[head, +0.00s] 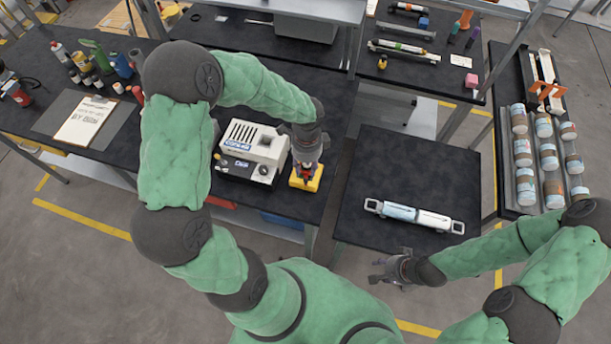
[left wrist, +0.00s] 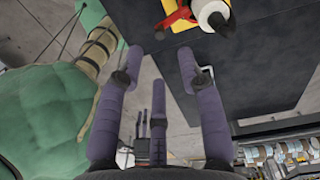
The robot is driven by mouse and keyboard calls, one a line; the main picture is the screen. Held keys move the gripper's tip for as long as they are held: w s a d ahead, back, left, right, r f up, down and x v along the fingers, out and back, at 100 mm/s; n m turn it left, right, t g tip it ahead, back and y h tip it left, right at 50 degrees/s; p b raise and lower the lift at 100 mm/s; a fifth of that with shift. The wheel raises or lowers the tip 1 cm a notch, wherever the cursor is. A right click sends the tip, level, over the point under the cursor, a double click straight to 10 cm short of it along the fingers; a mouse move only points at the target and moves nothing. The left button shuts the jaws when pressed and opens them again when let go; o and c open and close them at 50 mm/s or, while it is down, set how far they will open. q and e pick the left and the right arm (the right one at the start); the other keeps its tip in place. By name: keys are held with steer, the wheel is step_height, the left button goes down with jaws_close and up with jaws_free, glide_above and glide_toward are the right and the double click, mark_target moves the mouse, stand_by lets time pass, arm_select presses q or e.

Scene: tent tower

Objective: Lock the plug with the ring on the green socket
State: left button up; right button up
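My left gripper (head: 306,172) is over a yellow block (head: 307,178) at the front right edge of the long black table. In the left wrist view, my left gripper (left wrist: 160,65) has its purple fingers spread with nothing between them. There the yellow block shows at the top edge, with a red part (left wrist: 176,18) and a white and black cylinder (left wrist: 212,12) by it, beyond the fingertips. I cannot tell whether that cylinder is the plug. No green socket or ring can be made out. My right gripper (head: 378,271) is open and empty in front of the right table.
A beige machine (head: 252,152) stands just left of the yellow block. A white device (head: 414,214) lies on the small right table (head: 385,163). A clipboard (head: 86,121), bottles and cans are on the left. A rack of jars (head: 548,150) stands at far right.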

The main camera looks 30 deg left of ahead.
mark_target(306, 179)
arm_select(q)
step_height(306, 179, down, 8)
steer(key=shift+s+r+b, duration=0.1)
steer(key=shift+s+b, duration=0.05)
steer(key=shift+b, duration=0.15)
jaws_close()
